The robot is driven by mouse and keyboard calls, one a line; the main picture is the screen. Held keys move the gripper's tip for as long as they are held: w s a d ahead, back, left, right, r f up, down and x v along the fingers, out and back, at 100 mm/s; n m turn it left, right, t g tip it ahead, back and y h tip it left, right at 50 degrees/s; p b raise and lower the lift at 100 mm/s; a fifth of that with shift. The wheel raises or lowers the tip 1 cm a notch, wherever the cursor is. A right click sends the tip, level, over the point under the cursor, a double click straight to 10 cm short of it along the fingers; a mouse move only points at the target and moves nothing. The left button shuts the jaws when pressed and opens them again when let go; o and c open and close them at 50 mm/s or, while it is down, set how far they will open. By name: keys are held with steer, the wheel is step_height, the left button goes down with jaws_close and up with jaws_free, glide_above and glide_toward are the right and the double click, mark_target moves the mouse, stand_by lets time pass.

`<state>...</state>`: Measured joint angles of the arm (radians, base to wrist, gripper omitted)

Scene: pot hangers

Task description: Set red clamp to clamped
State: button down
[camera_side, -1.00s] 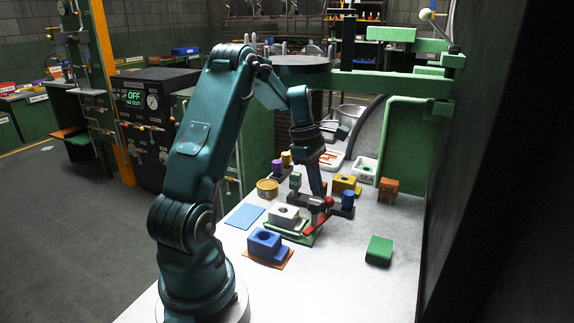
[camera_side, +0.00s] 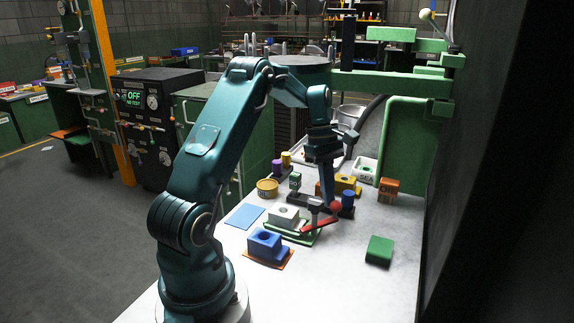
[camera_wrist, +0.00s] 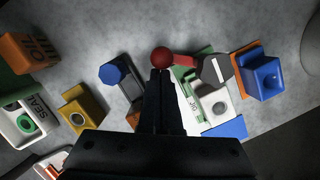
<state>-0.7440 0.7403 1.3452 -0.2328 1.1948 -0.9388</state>
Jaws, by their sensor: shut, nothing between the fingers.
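The red clamp's handle (camera_side: 319,220) lies low beside a white block (camera_side: 283,214) on a green base. In the wrist view, the clamp shows a red ball (camera_wrist: 162,57) and a short red bar (camera_wrist: 184,61) beside a grey plate (camera_wrist: 215,70). The white block (camera_wrist: 213,103) is just below that plate. My gripper (camera_wrist: 160,71) is shut and empty, its fingertips right at the red ball. Whether they touch it is unclear. In the side view, my gripper (camera_side: 328,200) points down at the handle's right end. The fingers partly hide the clamp.
A blue block (camera_side: 264,241) on an orange pad is in front of the clamp. A blue knob (camera_side: 348,198) and yellow block (camera_side: 346,183) stand close behind and right of my gripper. A green block (camera_side: 380,250) lies on the right, with clear table between it and the clamp.

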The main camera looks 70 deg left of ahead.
steer(key=d+m, duration=0.1)
steer(key=m, duration=0.1)
steer(key=w+d+m+g, duration=0.1)
steer(key=m, duration=0.1)
steer(key=shift+d+m, duration=0.15)
steer(key=shift+m, duration=0.15)
steer(key=shift+d+m+g+y, duration=0.15)
steer(key=shift+d+m+g, duration=0.15)
steer(key=shift+d+m, duration=0.65)
steer(key=shift+d+m+g+y, duration=0.15)
steer(key=shift+d+m+g, duration=0.15)
steer(key=shift+m, duration=1.25)
steer(key=shift+v, duration=2.55)
steer(key=shift+d, duration=0.1)
